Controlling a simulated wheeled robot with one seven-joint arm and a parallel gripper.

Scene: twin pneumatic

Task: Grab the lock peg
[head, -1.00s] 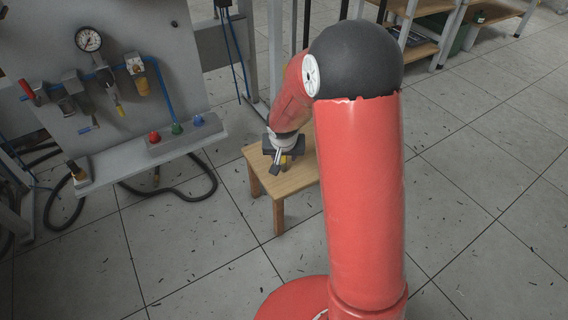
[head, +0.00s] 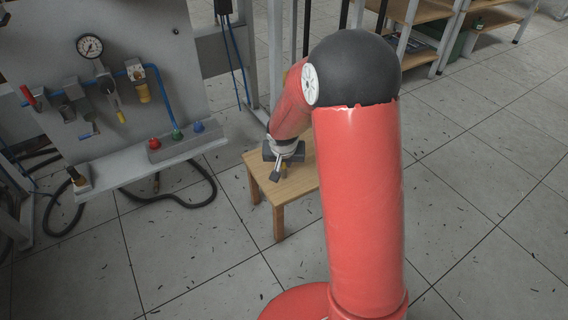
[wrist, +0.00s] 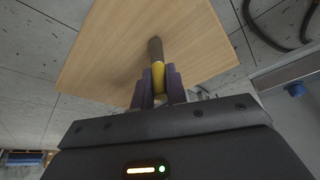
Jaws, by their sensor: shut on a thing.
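The lock peg (wrist: 158,76) shows in the wrist view as a yellow body with a brown end pointing away from my gripper. My gripper (wrist: 158,88) is shut on it, with one dark purple finger on each side of the yellow part. The peg is over the wooden stool top; I cannot tell if its end touches the wood. In the head view my gripper (head: 279,171) is low over the stool, and only a small bit of yellow shows by the fingers.
The wooden stool (head: 262,179) stands on the tiled floor (head: 190,260). To its left is a grey panel (head: 140,28) with a gauge, valves and a shelf of coloured buttons (head: 177,135). A black hose (head: 170,201) lies on the floor below. Floor at the front left is clear.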

